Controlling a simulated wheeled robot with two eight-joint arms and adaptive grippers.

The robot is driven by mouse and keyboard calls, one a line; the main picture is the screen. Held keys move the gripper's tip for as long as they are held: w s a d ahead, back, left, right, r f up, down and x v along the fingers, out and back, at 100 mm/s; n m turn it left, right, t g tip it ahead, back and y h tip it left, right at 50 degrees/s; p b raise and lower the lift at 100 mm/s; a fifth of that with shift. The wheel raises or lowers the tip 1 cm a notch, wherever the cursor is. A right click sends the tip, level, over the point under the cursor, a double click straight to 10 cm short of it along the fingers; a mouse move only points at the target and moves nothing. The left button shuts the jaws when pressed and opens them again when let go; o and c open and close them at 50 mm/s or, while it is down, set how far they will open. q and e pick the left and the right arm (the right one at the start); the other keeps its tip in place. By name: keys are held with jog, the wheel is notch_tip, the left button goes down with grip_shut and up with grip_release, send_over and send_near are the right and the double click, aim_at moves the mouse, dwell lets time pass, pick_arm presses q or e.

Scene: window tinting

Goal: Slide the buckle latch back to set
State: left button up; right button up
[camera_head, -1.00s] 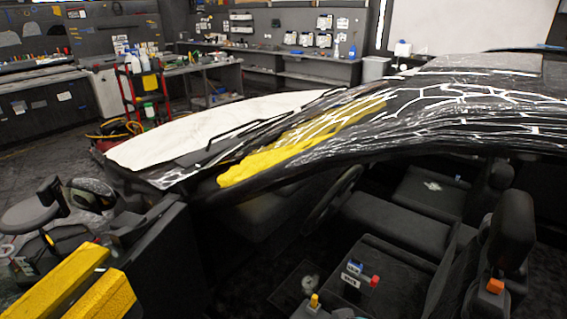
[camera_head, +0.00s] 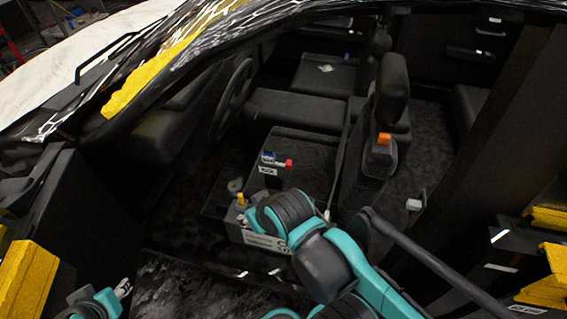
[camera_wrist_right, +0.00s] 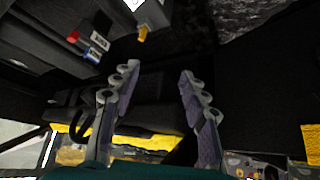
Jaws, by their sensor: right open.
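A small red piece (camera_head: 289,163) stands beside a blue-and-white label block on the dark console inside the car; a white label with unclear lettering is below it. The red piece also shows in the right wrist view (camera_wrist_right: 72,37), at upper left. I cannot tell for certain which part is the buckle latch. My right gripper (camera_wrist_right: 160,72) is open and empty, its two fingers well apart and clear of the red piece. In the head view its fingers are hidden behind my teal arm. My left gripper (camera_head: 121,289) shows partly at lower left; its jaws are unclear.
A grey box with a yellow knob (camera_head: 241,198) stands before the console, partly behind my right arm. A black seat (camera_head: 388,90) carries an orange block (camera_head: 384,139). The steering wheel (camera_head: 233,97) and door frame (camera_head: 500,130) bound the cabin.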

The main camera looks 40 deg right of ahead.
jog(key=c, duration=0.5)
jog(key=shift+w+d+r, duration=0.15)
jog(key=shift+w+r, duration=0.05)
jog(key=shift+r, duration=0.05)
grip_shut()
jog(key=w+d+r+m+g+p, duration=0.3)
jog(key=w+d+m+p, duration=0.3)
jog(key=w+d+m, duration=0.8)
jog(key=d+f+m+g+y+p, duration=0.1)
jog(key=d+f+m+p, duration=0.1)
jog(key=d+f+m, duration=0.4)
jog(key=d+f+m+g+p, duration=0.1)
jog(key=d+f+m, duration=0.5)
jog(key=d, duration=0.6)
jog(key=shift+w+d+m+y+p, duration=0.4)
jog(key=shift+w+m+p, duration=0.1)
jog(key=shift+m, duration=0.5)
